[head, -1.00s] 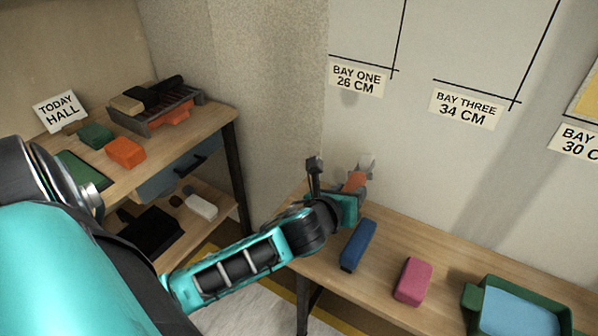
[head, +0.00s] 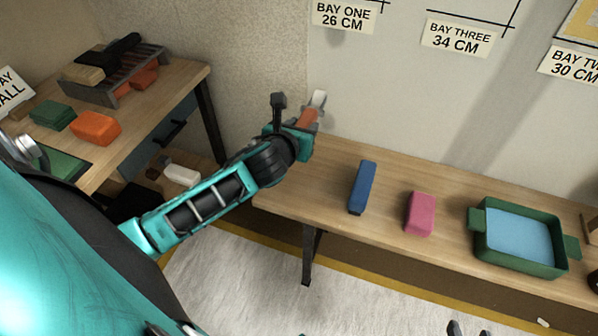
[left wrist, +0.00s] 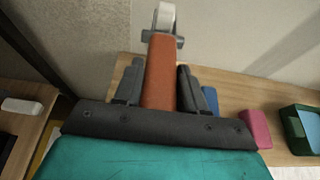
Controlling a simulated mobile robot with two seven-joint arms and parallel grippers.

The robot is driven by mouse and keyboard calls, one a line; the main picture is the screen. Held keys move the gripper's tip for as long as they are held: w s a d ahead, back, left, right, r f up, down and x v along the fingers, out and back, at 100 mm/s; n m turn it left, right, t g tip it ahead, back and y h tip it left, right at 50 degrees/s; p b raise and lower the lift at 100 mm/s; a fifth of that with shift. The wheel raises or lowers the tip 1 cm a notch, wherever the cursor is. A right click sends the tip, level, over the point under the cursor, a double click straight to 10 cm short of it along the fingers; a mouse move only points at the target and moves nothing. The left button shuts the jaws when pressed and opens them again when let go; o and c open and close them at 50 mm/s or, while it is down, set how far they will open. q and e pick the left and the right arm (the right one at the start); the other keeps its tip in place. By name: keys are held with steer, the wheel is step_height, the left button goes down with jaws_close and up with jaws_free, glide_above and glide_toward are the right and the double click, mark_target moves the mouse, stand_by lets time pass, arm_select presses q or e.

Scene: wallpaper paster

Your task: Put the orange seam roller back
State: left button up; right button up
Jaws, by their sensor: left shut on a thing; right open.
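The orange seam roller (head: 307,117) has an orange handle and a pale wheel at its tip. My left gripper (head: 304,124) is shut on its handle and holds it near the wall, above the left end of the long bench. In the left wrist view the roller (left wrist: 160,72) points away, wheel end up in the picture, between the two dark fingers of the gripper (left wrist: 160,85). A grey slotted rack (head: 118,82) stands on the left table, with dark and tan tools on top and orange pieces beside or under it. My right gripper (head: 468,329) only just shows at the bottom edge.
The long bench (head: 330,210) carries a blue block (head: 362,187), a pink block (head: 420,213) and a green tray (head: 482,250). The left table (head: 150,125) carries green and orange blocks (head: 96,127). A gap separates the two. A white block (head: 181,175) lies on the lower shelf.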

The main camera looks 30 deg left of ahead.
arm_select(q)
steer(key=shift+a, duration=0.2)
arm_select(e)
steer(key=shift+a, duration=0.2)
arm_select(q)
steer(key=b, duration=0.7)
glide_above(300, 190)
step_height(300, 190, down, 15)
steer(key=shift+f, duration=0.65)
steer(key=shift+f+b, duration=0.85)
steer(key=shift+f, duration=0.8)
arm_select(e)
step_height(300, 190, down, 7)
steer(key=a, duration=0.1)
steer(key=shift+w+r, duration=0.2)
steer(key=shift+w, duration=0.1)
arm_select(q)
steer(key=shift+f, duration=0.15)
arm_select(e)
steer(key=shift+a+f, duration=0.1)
